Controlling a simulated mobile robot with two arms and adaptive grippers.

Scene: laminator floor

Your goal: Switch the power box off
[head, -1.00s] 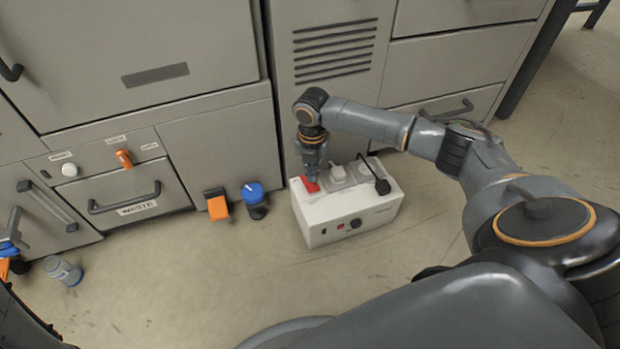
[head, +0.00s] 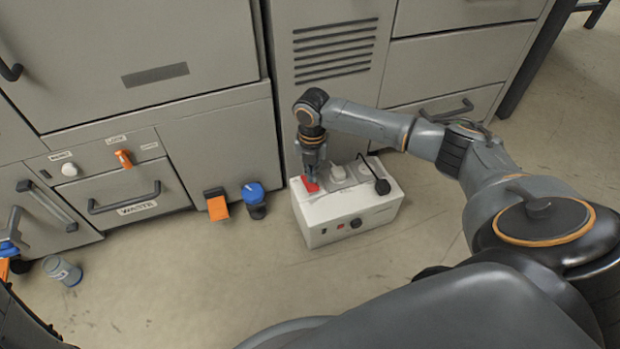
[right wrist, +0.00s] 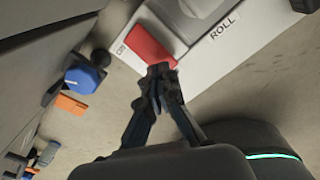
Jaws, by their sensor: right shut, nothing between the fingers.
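The power box (head: 340,225) is a white box on the floor in front of the grey cabinets. A red rocker switch (head: 297,187) sits at the left end of its top, and it also shows in the right wrist view (right wrist: 148,44). My right gripper (head: 312,178) points down at this switch, its fingers shut and empty. In the right wrist view its fingertips (right wrist: 161,71) are at the near edge of the red switch. They look very close, and I cannot tell whether they touch. The fingers hide part of the switch in the head view. My left gripper is not in view.
An orange block (head: 218,208) and a blue-capped container (head: 254,200) stand left of the box. A jar (head: 62,270) is further left. Floor before the box is clear.

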